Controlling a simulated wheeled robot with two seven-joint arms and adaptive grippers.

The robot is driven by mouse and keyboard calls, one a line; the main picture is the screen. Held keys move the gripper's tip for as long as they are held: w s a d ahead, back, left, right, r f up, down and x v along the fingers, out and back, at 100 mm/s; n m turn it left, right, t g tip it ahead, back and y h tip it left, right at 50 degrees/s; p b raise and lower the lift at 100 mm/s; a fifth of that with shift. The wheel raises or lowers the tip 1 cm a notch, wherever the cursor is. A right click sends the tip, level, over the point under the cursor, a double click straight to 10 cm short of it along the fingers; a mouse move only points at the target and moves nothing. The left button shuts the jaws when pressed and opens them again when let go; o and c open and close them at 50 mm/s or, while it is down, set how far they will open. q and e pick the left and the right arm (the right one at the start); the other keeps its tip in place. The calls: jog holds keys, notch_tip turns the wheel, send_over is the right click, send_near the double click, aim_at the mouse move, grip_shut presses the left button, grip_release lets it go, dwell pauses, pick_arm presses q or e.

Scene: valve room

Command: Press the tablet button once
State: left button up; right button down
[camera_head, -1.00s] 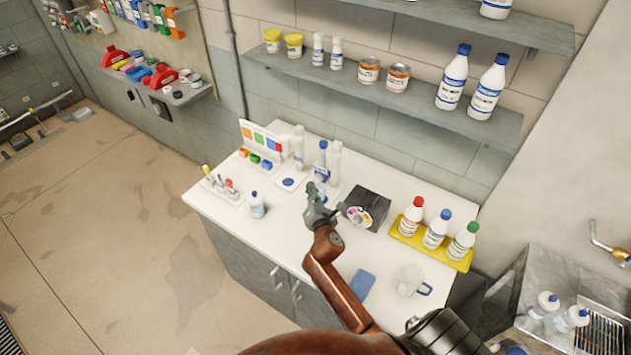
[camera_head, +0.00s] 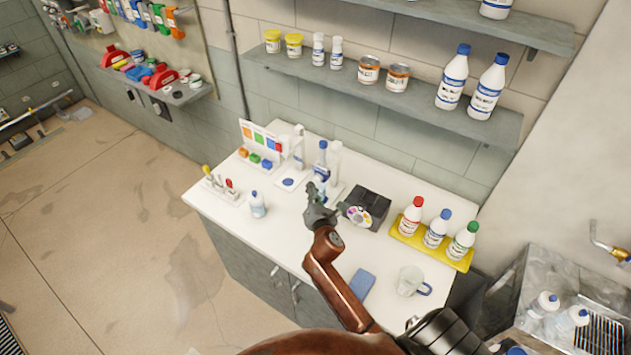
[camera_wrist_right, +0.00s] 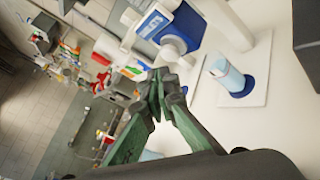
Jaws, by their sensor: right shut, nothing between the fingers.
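No part that I can surely call the tablet button shows. A black box (camera_head: 367,208) on the white counter carries a round white disc (camera_head: 358,216) with coloured patches. A white upright panel (camera_head: 262,139) with coloured squares stands at the back left of the counter. My right gripper (camera_head: 316,190) is over the counter, left of the black box, its fingers shut and empty. In the right wrist view the gripper (camera_wrist_right: 160,82) points toward a white bottle with a blue label (camera_wrist_right: 155,25); contact cannot be told. My left gripper is not in view.
A yellow tray (camera_head: 402,237) with three capped bottles stands right of the black box. A mug (camera_head: 409,281) and a flat blue item (camera_head: 362,283) lie near the front. A small bottle (camera_head: 258,205) stands at left. A shelf (camera_head: 420,113) hangs above.

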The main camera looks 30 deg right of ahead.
jog(key=shift+d, duration=0.15)
jog(key=shift+w+d, duration=0.2)
jog(key=shift+d, duration=0.1)
jog(key=shift+w+d+p, duration=0.2)
jog(key=shift+d+p, duration=0.2)
jog(key=shift+d, duration=0.1)
dwell(0.8)
jog(key=shift+a, duration=0.15)
jog(key=shift+s+a, duration=0.35)
jog(key=shift+a, duration=0.4)
jog(key=shift+a, duration=0.1)
jog(key=a, duration=0.1)
jog(key=s+a, duration=0.1)
jog(key=a, duration=0.1)
jog(key=s+a, duration=0.1)
jog(key=shift+a+p, duration=0.25)
jog(key=shift+p, duration=0.05)
dwell(0.9)
